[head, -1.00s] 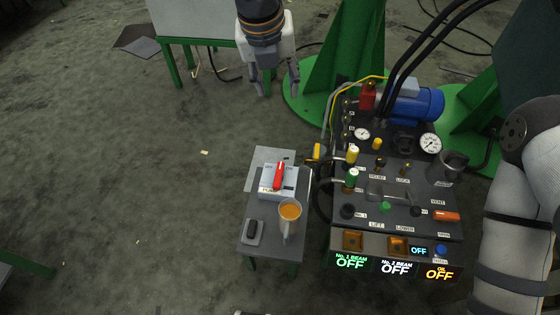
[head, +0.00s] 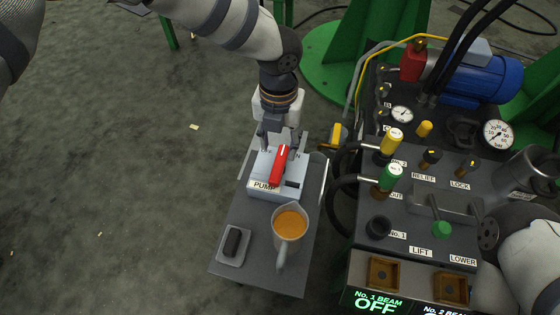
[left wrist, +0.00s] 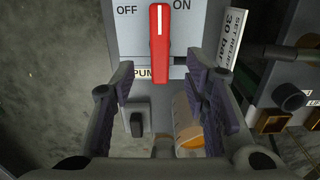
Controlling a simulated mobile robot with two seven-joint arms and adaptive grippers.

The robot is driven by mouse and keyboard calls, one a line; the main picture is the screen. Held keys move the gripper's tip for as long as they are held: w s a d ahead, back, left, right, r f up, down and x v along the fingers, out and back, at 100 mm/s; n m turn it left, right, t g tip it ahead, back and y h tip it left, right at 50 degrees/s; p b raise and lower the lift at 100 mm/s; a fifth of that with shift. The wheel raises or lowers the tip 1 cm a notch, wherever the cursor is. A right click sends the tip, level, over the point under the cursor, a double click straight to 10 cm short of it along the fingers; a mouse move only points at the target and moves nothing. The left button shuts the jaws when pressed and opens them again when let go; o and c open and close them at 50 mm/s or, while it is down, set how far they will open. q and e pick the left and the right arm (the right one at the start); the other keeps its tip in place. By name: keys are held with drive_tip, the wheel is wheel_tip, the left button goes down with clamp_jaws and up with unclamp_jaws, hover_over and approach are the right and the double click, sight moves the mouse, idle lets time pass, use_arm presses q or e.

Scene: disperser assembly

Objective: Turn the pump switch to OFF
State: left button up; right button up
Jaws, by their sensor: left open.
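The pump switch is a red handle (head: 278,167) on a pale box (head: 290,187) labelled PUMP. It also shows in the left wrist view as a red bar (left wrist: 160,45) with a white line, standing between the OFF and ON labels. I cannot tell which setting it is at. My left gripper (head: 281,143) is over the far side of the box, with its fingers apart and nothing held. In the left wrist view its open fingers (left wrist: 160,85) lie on either side of the handle's line, apart from it. My right gripper is not in view.
The box stands on a small grey table (head: 260,265) with a jug of orange liquid (head: 289,226) and a dark object on a grey pad (head: 232,243). A control panel (head: 415,220) with valves and gauges stands close on the right.

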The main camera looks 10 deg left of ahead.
sight(279, 162)
use_arm(q)
wheel_tip(279, 162, down, 8)
drive_tip(key=shift+r+b, duration=0.25)
drive_tip(key=shift+b, duration=0.55)
drive_tip(key=shift+c, duration=0.3)
clamp_jaws()
